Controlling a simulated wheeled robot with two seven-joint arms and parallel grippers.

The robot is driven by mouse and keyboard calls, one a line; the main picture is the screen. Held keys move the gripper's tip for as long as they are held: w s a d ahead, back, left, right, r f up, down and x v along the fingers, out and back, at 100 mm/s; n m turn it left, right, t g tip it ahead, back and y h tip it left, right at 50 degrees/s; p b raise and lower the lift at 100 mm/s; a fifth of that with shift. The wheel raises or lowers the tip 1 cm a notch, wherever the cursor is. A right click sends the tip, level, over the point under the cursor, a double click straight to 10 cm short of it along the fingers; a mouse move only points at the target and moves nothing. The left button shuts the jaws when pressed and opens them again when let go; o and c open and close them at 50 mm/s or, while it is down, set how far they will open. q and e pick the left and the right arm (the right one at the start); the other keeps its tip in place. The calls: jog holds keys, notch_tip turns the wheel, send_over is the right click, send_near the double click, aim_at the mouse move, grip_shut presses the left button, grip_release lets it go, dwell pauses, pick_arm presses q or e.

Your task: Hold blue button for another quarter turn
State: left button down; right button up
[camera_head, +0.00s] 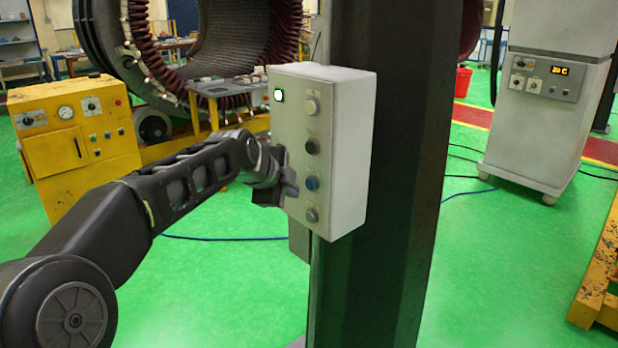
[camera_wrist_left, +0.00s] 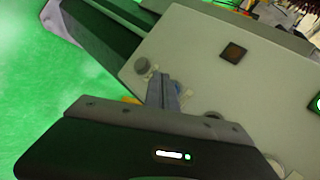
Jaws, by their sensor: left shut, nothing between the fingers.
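The grey control box (camera_head: 345,150) is mounted on a dark column. Its front carries a column of round buttons, with the blue button (camera_head: 312,183) second from the bottom. My left gripper (camera_head: 289,188) is shut and empty, with its fingertips at the panel just left of the blue button. In the left wrist view the shut fingers (camera_wrist_left: 163,92) reach to the panel face (camera_wrist_left: 195,50). The blue button is mostly hidden behind them there, and I cannot tell whether they press it. My right gripper is not in view.
A lit white-green indicator (camera_head: 279,95) is at the panel's upper left. The dark column (camera_head: 385,200) stands right behind the box. A yellow cabinet (camera_head: 75,140) and a large stator (camera_head: 230,45) stand behind on the left.

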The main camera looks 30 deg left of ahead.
pick_arm(q)
jog(key=shift+w+d, duration=0.25)
jog(key=shift+w, duration=0.4)
dwell(1.6)
jog(key=shift+w+d, duration=0.1)
jog(key=shift+w, duration=0.25)
jog(key=shift+w+d+p, duration=0.15)
jog(key=shift+w+p, duration=0.15)
jog(key=shift+w, duration=0.1)
dwell(1.9)
jog(key=shift+s, duration=0.1)
dwell(1.9)
jog(key=shift+s+a+b, duration=0.25)
jog(key=shift+s+b, duration=0.35)
jog(key=shift+s, duration=0.05)
jog(key=shift+s, duration=0.15)
